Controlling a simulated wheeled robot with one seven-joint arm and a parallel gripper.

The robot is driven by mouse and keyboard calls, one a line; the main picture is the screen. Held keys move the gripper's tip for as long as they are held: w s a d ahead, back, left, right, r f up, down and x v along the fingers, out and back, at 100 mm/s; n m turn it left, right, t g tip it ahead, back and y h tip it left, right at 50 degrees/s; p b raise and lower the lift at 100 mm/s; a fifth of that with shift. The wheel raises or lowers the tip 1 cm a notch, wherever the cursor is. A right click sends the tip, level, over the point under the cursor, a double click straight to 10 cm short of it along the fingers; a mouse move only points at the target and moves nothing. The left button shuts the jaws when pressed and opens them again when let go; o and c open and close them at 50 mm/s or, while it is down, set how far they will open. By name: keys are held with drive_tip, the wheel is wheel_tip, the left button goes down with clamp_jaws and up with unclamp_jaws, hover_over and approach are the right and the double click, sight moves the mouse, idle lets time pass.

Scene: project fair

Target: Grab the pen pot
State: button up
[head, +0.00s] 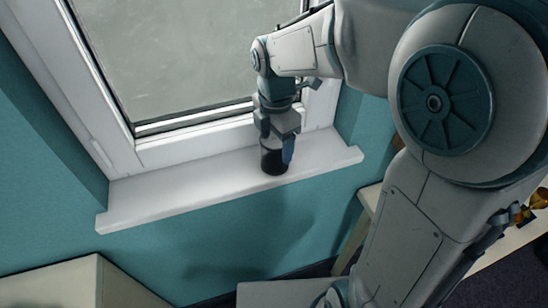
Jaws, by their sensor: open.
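The pen pot (274,160) is a small dark, black cylinder standing upright on the white windowsill, near the sill's right part. My gripper (276,143) points down over it, with its fingers at the pot's upper part. One finger, with a blue part, shows at the pot's right side. The jaws are open, and I cannot tell whether they touch the pot. The pot's top and any contents are hidden by my gripper.
The white windowsill (180,190) is otherwise bare, with free room to the left. A closed-looking window (185,50) stands right behind it. A pale cabinet (60,285) is at the lower left. A table edge (368,198) and gold-coloured items (538,199) are at the right.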

wheel_tip(320, 180, down, 4)
drive_tip(key=b, duration=0.2)
drive_tip(key=shift+b, duration=0.3)
drive_tip(key=shift+r, duration=0.1)
drive_tip(key=c, duration=0.8)
drive_tip(key=shift+r, duration=0.15)
